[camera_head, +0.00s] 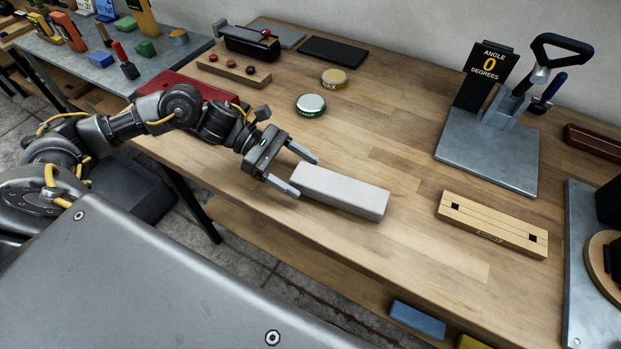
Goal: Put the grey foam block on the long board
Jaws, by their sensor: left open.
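The grey foam block (340,192) is a long pale bar lying flat on the wooden workbench, near its front edge. My left gripper (307,177) is open at the block's left end, with one finger on the far side and one on the near side. I cannot tell whether the fingers touch it. A long light-wood board (491,226) with grooves and two dark square holes lies on the bench to the right, apart from the block; it is probably the long board. My right gripper is not in view.
An angle jig (487,155) with a black lever stands behind the light-wood board. Two round tins (311,105) and a wooden strip with small knobs (233,70) lie farther back. A grey plate (580,290) is at right. Bench (405,240) between block and board is clear.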

